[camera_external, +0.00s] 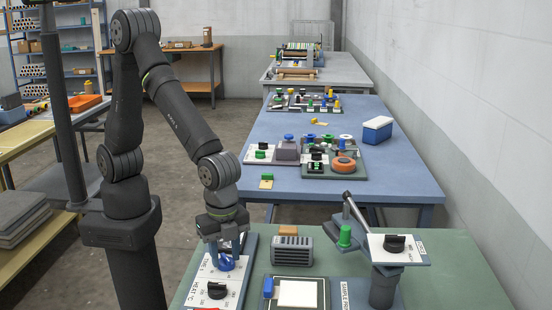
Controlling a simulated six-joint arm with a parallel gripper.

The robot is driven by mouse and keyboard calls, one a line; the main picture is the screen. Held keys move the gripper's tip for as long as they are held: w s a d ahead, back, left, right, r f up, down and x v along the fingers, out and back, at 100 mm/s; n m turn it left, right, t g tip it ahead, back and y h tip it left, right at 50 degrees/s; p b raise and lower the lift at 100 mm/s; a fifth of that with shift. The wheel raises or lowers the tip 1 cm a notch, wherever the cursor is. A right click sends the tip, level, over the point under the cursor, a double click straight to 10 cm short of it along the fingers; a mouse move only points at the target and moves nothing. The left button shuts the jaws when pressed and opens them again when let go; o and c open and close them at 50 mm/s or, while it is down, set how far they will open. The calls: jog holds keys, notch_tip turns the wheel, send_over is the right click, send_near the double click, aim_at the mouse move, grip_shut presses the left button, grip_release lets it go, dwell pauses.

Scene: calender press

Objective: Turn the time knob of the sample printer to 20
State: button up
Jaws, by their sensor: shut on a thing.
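My gripper (228,257) points down at the left side of the green bench. It is shut on a blue knob (227,265) on a white control panel (234,291). A black knob (217,290) sits on the same panel in front of it, with scale marks around it. A tilted white panel (412,255) with another black knob (394,243) stands on a grey post at the right. The fingers partly hide the blue knob, and its setting cannot be read.
A framed white pad (299,294) lies right of the control panel, with a blue block (268,287) at its left edge. The bench's right side (465,280) is clear.

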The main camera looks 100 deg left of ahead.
aim_at(226, 257)
jog(key=n, duration=0.4)
jog(key=shift+n, duration=2.6)
jog(key=o, duration=1)
notch_tip(226, 257, up, 17)
jog(key=shift+r, duration=0.2)
